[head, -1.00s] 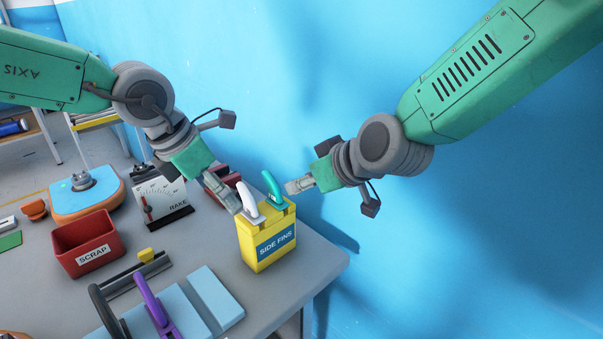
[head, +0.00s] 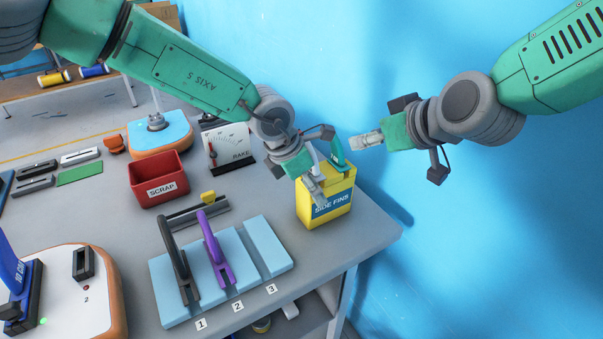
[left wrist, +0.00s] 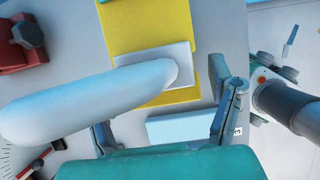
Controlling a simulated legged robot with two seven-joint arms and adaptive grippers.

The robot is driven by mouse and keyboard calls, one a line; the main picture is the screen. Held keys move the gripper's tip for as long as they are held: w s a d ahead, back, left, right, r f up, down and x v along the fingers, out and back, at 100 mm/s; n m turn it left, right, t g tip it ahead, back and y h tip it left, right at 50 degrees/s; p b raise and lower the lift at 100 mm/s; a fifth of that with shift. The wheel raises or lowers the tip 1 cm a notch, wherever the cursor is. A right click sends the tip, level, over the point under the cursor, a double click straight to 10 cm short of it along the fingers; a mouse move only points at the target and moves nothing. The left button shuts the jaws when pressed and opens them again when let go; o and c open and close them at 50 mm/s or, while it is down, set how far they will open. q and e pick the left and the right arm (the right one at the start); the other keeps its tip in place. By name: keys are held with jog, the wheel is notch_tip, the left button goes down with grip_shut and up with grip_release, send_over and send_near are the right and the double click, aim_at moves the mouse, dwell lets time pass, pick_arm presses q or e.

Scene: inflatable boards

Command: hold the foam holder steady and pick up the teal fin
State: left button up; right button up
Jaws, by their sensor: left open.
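The yellow foam holder (head: 338,207), marked SIDE FINS, stands upright near the table's right edge. The teal fin (head: 336,153) stands in its top. A white fin (head: 315,155) beside it is partly hidden by my left gripper (head: 317,192). My left gripper is open, and in the head view its fingers overlap the holder's front left; contact is unclear. In the left wrist view, the white fin (left wrist: 100,98) crosses in front of the holder (left wrist: 150,25), between camera and holder. My right gripper (head: 366,141) is just right of the teal fin, its fingers seen edge-on.
A red SCRAP bin (head: 160,182) and a RAKE gauge (head: 230,145) stand left of the holder. A pale blue block (head: 268,245) and boards with a black fin (head: 180,260) and a purple fin (head: 214,248) lie in front. A blue wall is behind my right arm.

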pick_arm(q)
jog(key=shift+f, duration=0.25)
jog(key=c, duration=1.3)
